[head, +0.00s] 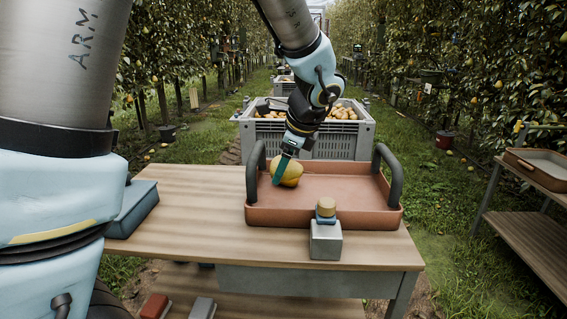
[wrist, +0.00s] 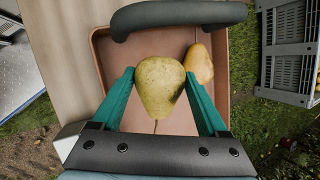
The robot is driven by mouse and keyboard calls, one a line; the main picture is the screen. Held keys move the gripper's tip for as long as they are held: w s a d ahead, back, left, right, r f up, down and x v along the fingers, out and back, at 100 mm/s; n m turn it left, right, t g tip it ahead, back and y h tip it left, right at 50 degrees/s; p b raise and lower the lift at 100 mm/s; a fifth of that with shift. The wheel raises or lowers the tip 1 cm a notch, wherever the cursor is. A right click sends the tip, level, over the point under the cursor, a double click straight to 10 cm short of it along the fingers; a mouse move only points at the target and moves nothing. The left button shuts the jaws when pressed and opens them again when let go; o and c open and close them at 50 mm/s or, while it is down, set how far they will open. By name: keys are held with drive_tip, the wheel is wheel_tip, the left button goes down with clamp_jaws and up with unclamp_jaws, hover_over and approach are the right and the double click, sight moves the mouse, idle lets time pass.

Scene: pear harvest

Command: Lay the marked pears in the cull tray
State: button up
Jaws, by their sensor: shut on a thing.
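My gripper (head: 283,172) has teal fingers and is shut on a yellow-green pear (wrist: 160,88). The wrist view shows this pear between the two fingers, stem toward the palm. It is over or in the left part of a terracotta tray (head: 335,190) with dark handles; I cannot tell if it touches the floor. A second, more orange pear (wrist: 200,63) lies in the tray, beside the held one in the wrist view. In the head view the pears overlap near the fingers.
The tray stands on a wooden table (head: 190,200). A grey block with a round wooden-topped knob (head: 325,238) stands at its front edge. A grey crate of pears (head: 345,135) stands behind. A side table at right carries another tray (head: 540,170). The table's left part has bare wood.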

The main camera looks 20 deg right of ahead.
drive_tip(key=shift+f+b, duration=0.95)
drive_tip(key=shift+f, duration=0.5)
drive_tip(key=shift+f+b, duration=1.85)
drive_tip(key=shift+f, duration=0.65)
idle(0.7)
drive_tip(key=o, duration=1.4)
